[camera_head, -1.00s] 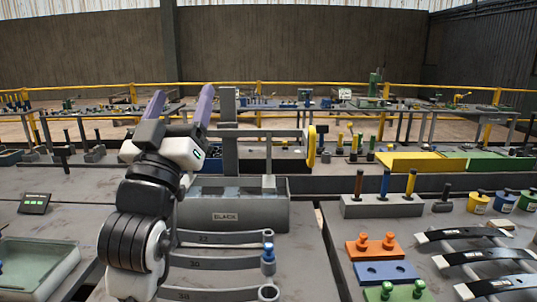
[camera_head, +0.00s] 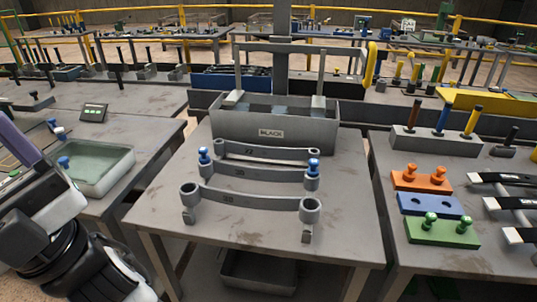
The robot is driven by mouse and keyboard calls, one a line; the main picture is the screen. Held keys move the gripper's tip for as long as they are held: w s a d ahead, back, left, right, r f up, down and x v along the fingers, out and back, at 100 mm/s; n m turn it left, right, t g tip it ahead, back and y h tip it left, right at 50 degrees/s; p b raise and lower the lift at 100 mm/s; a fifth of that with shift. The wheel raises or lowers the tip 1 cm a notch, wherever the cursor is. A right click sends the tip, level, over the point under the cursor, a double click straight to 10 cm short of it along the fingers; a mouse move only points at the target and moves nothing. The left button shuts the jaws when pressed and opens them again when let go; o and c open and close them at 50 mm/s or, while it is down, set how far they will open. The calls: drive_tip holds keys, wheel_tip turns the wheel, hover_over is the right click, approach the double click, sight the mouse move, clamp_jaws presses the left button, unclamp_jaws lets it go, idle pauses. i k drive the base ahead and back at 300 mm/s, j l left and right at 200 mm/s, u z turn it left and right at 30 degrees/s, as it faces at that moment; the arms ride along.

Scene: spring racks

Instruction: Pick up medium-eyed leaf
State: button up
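Three curved grey leaves lie one behind another on a grey table, with number marks too small to read surely. The middle leaf (camera_head: 255,173) has a blue knobbed pin at each end, one at the left (camera_head: 204,156) and one at the right (camera_head: 313,166). The front leaf (camera_head: 250,199) has wide open eyes at both ends. The back leaf (camera_head: 265,152) has smaller eyes; its right end is partly hidden. My gripper (camera_head: 18,148) is at the left picture edge, far left of the leaves. One purple finger shows; the other is not clearly seen, so its opening is unclear.
A grey bin marked BLACK (camera_head: 270,133) stands behind the leaves. A tray of pale green liquid (camera_head: 100,165) is on the left table. Orange (camera_head: 420,180), blue (camera_head: 428,205) and green (camera_head: 442,232) blocks stand on the right table. Gaps separate the tables.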

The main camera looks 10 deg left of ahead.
sight(251, 173)
drive_tip(key=j+z, duration=0.1)
drive_tip(key=j, duration=1.05)
drive_tip(key=k+j+z, duration=0.15)
drive_tip(key=j, duration=1)
drive_tip(key=i+j, duration=0.4)
drive_tip(key=i, duration=0.65)
